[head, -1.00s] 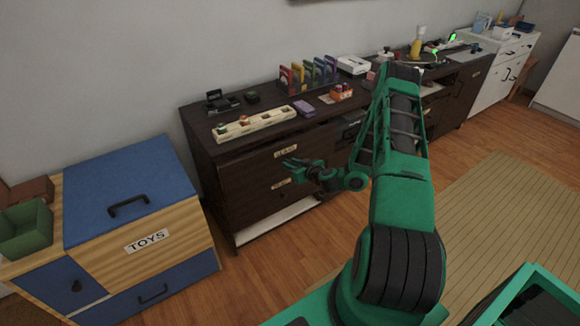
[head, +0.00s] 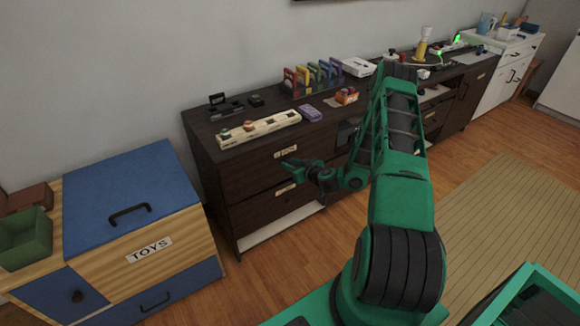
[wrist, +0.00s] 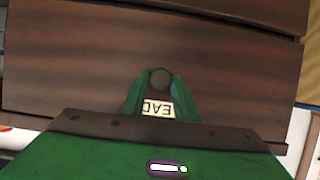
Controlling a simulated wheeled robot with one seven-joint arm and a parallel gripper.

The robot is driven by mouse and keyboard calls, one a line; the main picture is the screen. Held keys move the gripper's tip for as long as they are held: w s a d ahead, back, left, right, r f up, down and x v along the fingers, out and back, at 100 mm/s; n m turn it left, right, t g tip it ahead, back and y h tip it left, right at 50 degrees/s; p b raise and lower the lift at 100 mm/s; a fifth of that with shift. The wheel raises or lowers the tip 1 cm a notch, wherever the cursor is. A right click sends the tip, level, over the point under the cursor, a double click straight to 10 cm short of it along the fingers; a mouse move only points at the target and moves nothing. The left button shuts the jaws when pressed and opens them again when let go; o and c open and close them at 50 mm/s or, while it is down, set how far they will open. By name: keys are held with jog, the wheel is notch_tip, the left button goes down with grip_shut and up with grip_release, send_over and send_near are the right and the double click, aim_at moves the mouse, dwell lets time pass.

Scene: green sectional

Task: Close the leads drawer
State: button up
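The dark wood cabinet (head: 235,182) stands against the wall, with labelled drawer fronts on its left part. The upper front carries a small pale label (head: 287,153), too small to read in the head view. My gripper (head: 287,168) is close before the drawer fronts, around the height between the two labels. In the wrist view its green fingers (wrist: 160,85) converge on a dark round shape; I cannot tell their opening or contact. How far the drawer stands out is unclear.
A lower labelled front (head: 286,188) sits beneath, with a white strip (head: 280,228) near the floor. The blue-topped toys box (head: 130,195) stands to the left. Several small items, including a cream tray (head: 258,130), lie on the cabinet top. Wood floor (head: 290,265) is bare in front.

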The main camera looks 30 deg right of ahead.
jog(key=shift+o, duration=1.4)
jog(key=shift+w, duration=0.15)
jog(key=shift+s+r, duration=0.1)
jog(key=shift+s, duration=0.15)
jog(key=v, duration=1)
jog(key=shift+s, duration=0.1)
